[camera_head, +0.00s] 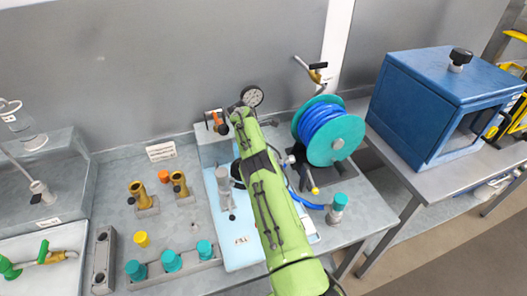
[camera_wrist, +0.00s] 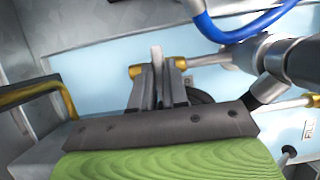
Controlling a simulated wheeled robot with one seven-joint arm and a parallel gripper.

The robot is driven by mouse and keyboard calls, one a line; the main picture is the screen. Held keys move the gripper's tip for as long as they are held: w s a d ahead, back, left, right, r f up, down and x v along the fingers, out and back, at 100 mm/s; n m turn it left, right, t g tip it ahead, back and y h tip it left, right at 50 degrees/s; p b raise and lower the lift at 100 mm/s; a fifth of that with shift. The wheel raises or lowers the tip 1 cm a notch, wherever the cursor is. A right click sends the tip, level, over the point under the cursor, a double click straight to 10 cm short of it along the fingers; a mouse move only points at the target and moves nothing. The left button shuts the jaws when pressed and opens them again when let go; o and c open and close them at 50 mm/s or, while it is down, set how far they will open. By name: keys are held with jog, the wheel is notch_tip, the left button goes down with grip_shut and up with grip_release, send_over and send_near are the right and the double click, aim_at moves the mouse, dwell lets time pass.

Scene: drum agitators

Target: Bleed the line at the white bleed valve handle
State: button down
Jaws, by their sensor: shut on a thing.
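In the wrist view, my gripper (camera_wrist: 158,88) has its two dark fingers closed on either side of a thin, pale, upright piece, which looks like the white bleed valve handle (camera_wrist: 156,60). A brass valve body (camera_wrist: 137,71) shows on both sides of the fingers, with a grey pipe running off to the right. The lower part of the handle is hidden between the fingers. In the head view, my green arm reaches over the bench to the back wall, and the fingertips and handle cannot be made out there.
A pressure gauge (camera_head: 252,95) stands near the arm's far end. A teal reel with blue hose (camera_head: 329,130) is close to the arm's right. A light blue panel (camera_head: 240,252) lies under the arm. A blue hose (camera_wrist: 245,28) crosses the wrist view's top.

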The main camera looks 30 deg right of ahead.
jog(key=c, duration=1.1)
grip_release()
jog(key=shift+c, duration=0.2)
jog(key=p+v, duration=1.1)
jog(key=v, duration=0.5)
jog(key=shift+a+f, duration=0.1)
jog(key=shift+f, duration=0.15)
